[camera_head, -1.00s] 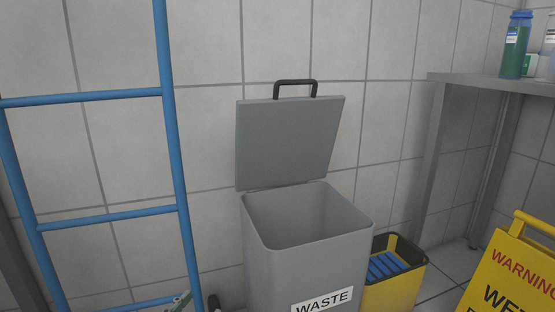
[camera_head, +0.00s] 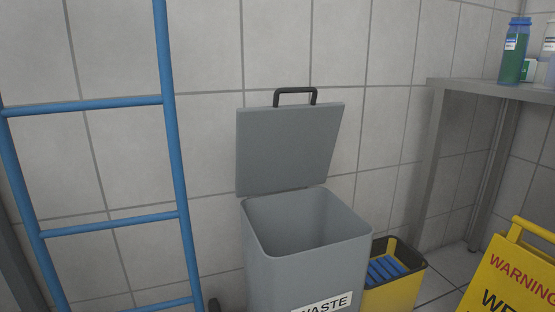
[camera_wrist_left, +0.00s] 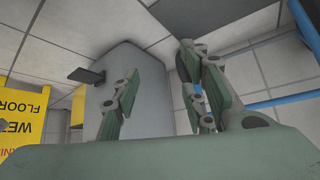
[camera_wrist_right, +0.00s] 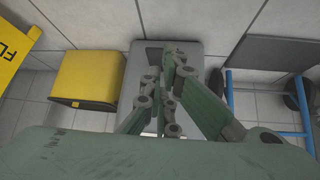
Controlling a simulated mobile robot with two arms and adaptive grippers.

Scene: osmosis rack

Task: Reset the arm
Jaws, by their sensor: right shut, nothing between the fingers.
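My left gripper (camera_wrist_left: 160,75) shows in the left wrist view with its fingers spread and nothing between them. My right gripper (camera_wrist_right: 165,68) shows in the right wrist view with its fingers together and nothing held. Neither gripper is in the head view now. The grey waste bin (camera_head: 310,262) stands in the middle of the head view with its lid (camera_head: 288,150) raised. The bin also lies behind the fingers in the left wrist view (camera_wrist_left: 150,65) and in the right wrist view (camera_wrist_right: 192,48).
A blue ladder (camera_head: 180,180) stands left of the bin. A yellow bucket (camera_head: 395,290) with a blue insert is right of it. A yellow warning sign (camera_head: 515,275) stands at the lower right. A grey shelf (camera_head: 495,90) holds bottles at the upper right. Tiled wall is behind.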

